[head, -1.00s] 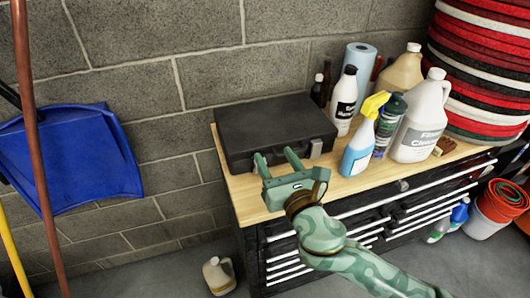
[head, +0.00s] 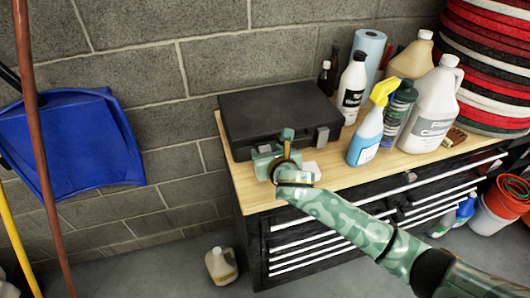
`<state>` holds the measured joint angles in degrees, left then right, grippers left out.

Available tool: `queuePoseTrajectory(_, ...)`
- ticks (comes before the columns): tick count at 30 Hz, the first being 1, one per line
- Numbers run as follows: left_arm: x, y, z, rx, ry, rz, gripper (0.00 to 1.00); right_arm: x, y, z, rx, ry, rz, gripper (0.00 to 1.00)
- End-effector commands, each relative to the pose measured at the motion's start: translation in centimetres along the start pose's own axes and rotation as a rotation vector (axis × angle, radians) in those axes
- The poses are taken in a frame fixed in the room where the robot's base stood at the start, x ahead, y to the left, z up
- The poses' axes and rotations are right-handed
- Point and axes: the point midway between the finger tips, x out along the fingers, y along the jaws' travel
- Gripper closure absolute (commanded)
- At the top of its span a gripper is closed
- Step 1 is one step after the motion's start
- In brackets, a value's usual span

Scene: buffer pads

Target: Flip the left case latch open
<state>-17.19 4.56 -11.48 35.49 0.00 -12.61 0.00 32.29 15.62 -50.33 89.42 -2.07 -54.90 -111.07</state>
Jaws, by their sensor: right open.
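The black case (head: 275,112) lies closed and flat on the wooden top of the tool chest. Its right latch (head: 321,136), a grey tab, shows on the front face. The left latch is not clearly seen; my right gripper covers that part of the front. My right gripper (head: 275,140) is open, at the left half of the case's front edge, one finger rising in front of the case. Whether it touches the case or latch I cannot tell. My left gripper is not in view.
A spray bottle (head: 370,128), a white bottle (head: 352,86) and jugs (head: 434,108) stand right of the case. A paper towel roll (head: 370,50) is behind them. The block wall is close behind. Bare wooden top (head: 243,190) shows at the front left.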

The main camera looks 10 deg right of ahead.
Motion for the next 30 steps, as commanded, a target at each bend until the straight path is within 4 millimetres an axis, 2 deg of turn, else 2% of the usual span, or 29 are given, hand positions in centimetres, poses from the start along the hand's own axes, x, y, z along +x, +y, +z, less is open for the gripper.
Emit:
queuePoseTrajectory(1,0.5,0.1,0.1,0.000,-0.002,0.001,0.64,0.9,0.0,-0.2,0.001,0.000,-0.001,0.47)
queuePoseTrajectory(6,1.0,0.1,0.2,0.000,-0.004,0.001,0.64,2.5,0.1,-0.1,0.000,0.000,0.001,0.47)
queuePoseTrajectory(15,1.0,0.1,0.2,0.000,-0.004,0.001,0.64,2.7,0.0,0.1,0.000,-0.001,0.001,0.47)
queuePoseTrajectory(16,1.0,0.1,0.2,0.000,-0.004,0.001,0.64,2.7,0.0,0.1,0.000,-0.001,0.001,0.50)
queuePoseTrajectory(18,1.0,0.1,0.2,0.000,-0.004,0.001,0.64,2.7,0.0,0.1,0.000,-0.001,0.001,0.70)
queuePoseTrajectory(21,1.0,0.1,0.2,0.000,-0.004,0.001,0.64,2.7,0.0,0.1,0.000,0.000,0.001,0.92)
queuePoseTrajectory(26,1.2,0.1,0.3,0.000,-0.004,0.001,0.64,2.7,0.0,-0.2,0.000,-0.011,0.000,0.92)
queuePoseTrajectory(30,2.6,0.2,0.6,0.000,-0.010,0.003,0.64,2.5,-0.1,-1.1,0.000,-0.094,-0.003,0.92)
